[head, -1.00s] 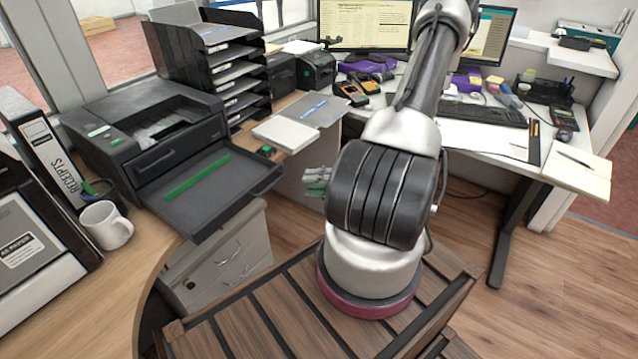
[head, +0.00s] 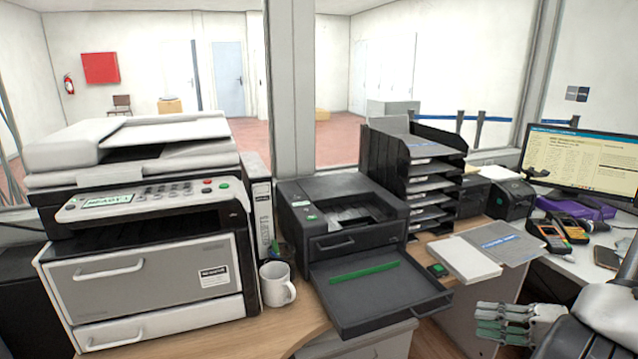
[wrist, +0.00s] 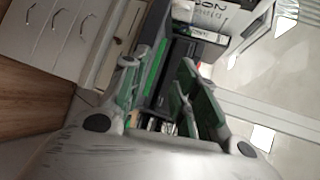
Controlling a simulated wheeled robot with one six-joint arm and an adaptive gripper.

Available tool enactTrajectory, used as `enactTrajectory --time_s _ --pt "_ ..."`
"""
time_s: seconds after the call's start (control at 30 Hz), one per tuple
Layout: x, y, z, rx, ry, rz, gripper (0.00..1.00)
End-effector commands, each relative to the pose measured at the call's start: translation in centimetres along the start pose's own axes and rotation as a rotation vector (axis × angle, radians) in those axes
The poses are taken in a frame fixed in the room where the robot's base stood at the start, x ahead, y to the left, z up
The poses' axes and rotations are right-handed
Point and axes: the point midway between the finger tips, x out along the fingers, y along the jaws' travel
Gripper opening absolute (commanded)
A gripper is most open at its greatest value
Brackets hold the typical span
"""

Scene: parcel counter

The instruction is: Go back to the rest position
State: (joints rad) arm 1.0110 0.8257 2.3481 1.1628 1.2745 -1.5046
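My gripper (head: 482,322) shows at the lower right of the head view, its grey and green fingers pointing left. It is in the air to the right of the printer's pulled-out tray (head: 372,298), apart from it in the picture. In the wrist view my gripper's (wrist: 160,85) two green-padded fingers stand apart, one on each side. The gap between them is open, with the dark printer and a green strip showing beyond. I see nothing held. Most of my arm is cut off by the right edge of the head view.
A large copier (head: 150,240), a white mug (head: 276,284) and a black printer (head: 340,215) stand on the counter. A stack of black trays (head: 410,170) and a white pad (head: 465,258) lie behind my gripper. A monitor (head: 580,165) and card terminals stand at the right.

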Motion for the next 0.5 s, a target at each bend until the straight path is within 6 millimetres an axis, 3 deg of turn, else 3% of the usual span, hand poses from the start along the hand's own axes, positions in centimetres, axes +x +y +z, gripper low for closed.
enactTrajectory --time_s 0.1,0.23,0.5 --pt "-0.1 -3.5 2.2 -0.062 -0.180 0.137 0.30" --pt "-0.7 -6.4 4.7 -0.122 -0.336 0.316 0.30" --pt "-3.5 -11.4 7.8 -0.314 -0.460 0.730 0.30"
